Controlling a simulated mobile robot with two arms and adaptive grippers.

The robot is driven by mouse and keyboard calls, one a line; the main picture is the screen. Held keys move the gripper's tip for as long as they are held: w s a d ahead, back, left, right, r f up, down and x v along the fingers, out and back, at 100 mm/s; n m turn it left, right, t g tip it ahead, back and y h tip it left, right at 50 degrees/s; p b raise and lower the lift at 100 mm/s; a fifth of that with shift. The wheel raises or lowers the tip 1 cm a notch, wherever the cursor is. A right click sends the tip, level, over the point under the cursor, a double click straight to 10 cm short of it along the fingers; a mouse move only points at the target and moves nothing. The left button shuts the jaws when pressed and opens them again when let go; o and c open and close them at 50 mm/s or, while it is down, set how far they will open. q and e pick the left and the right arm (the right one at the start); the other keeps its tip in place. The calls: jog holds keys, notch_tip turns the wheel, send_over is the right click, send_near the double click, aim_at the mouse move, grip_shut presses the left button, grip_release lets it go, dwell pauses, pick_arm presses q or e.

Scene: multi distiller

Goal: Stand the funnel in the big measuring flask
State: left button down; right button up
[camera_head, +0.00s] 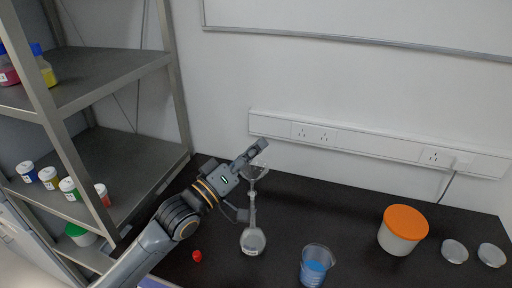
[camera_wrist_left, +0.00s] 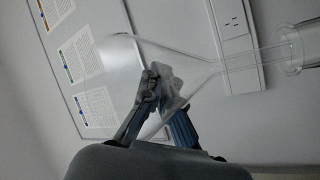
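The clear glass funnel (camera_head: 256,172) is upright above the long-necked measuring flask (camera_head: 253,240), which stands on the black bench. In the left wrist view the funnel (camera_wrist_left: 205,67) lies sideways, its cone to the left and its stem reaching the flask's flared mouth (camera_wrist_left: 291,50). The stem tip looks lined up with the mouth; I cannot tell how deep it sits. My left gripper (camera_head: 262,147) is at the cone, and its fingers (camera_wrist_left: 165,95) close on the glass wall in the left wrist view. My right gripper is not in view.
A beaker of blue liquid (camera_head: 315,265) stands right of the flask. A white tub with an orange lid (camera_head: 403,230) and two clear dishes (camera_head: 455,251) are farther right. A small red item (camera_head: 197,256) lies left of the flask. A metal shelf (camera_head: 110,75) stands at left.

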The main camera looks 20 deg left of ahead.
pick_arm(q)
jog(key=shift+f+b, duration=0.75)
jog(key=shift+f, duration=0.6)
jog(key=c, duration=1.4)
grip_release()
jog(key=shift+c, duration=0.2)
jog(key=shift+s+a+f, duration=0.1)
jog(key=shift+s, duration=0.05)
jog(key=s+a, duration=0.7)
jog(key=s, duration=0.6)
jog(key=shift+f, duration=0.3)
